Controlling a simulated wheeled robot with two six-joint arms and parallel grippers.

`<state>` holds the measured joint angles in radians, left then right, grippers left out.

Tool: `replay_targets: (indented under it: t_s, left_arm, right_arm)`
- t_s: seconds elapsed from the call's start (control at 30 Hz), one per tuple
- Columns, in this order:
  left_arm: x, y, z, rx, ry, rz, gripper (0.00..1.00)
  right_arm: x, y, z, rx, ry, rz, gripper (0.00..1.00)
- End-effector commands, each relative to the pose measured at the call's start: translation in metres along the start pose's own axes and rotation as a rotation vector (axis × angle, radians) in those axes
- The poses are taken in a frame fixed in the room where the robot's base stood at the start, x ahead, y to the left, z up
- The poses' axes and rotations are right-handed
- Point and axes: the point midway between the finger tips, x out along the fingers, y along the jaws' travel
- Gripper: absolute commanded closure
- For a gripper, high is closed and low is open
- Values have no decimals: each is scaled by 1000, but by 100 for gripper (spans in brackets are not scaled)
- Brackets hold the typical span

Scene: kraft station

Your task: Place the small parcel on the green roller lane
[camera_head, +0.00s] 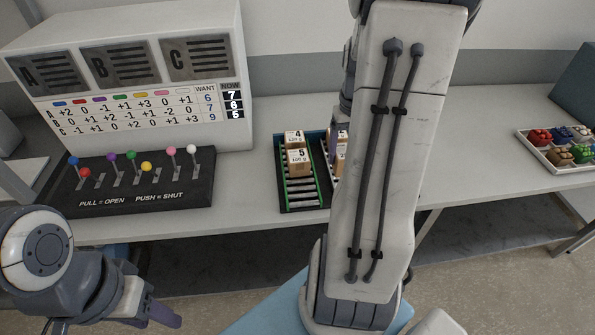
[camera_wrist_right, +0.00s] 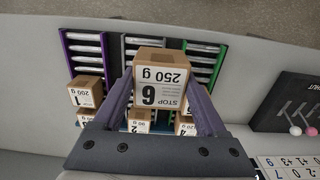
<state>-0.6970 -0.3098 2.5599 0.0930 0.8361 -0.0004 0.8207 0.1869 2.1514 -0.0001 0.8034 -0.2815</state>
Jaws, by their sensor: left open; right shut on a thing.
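My right gripper (camera_wrist_right: 162,98) is shut on a brown box parcel marked 6 and 250 g (camera_wrist_right: 162,70), held between its purple fingers in the right wrist view. The parcel is over the roller lanes; its height above them is hard to tell. The green roller lane (camera_head: 302,193) shows in the head view with parcel 4 (camera_head: 294,137) and parcel 5 (camera_head: 299,160) on it. The green lane also shows on the right in the wrist view (camera_wrist_right: 204,62), its near rollers bare. My left gripper (camera_head: 152,310) is open, low at the left, away from the lanes.
A purple lane (camera_wrist_right: 87,48) with parcel 1 (camera_wrist_right: 84,92) and a grey lane (camera_wrist_right: 145,43) lie beside the green one. My right arm hides much of the lanes in the head view. A lever panel (camera_head: 140,185) stands left, a tray of coloured items (camera_head: 549,157) right.

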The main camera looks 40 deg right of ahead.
Motion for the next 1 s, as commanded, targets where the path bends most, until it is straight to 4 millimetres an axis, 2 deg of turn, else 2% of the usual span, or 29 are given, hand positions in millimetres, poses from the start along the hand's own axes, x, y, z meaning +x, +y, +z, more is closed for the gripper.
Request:
replay_targets:
  t_s: [0.07, 0.17, 0.5, 0.63, 0.83, 1.0]
  left_arm:
    - [0, 0, 0, 0, 0, 0, 50]
    - [-2, 0, 0, 0, 0, 0, 50]
    - [-16, 1, -1, 0, 0, 0, 50]
    - [-20, 1, -1, 0, 0, 0, 50]
    - [-22, 2, -1, -1, 0, 0, 50]
    - [-28, 2, -2, -1, 0, 0, 50]
  right_arm:
    - [-1, 8, 5, 10, 1, 0, 98]
    - [4, 3, 4, 7, -2, -1, 98]
    - [47, -70, -19, 1, -5, 0, 98]
    - [60, -89, -27, 4, -2, 0, 98]
    - [72, -100, -30, 10, -2, 0, 98]
    - [97, -100, -30, 11, -4, 0, 98]
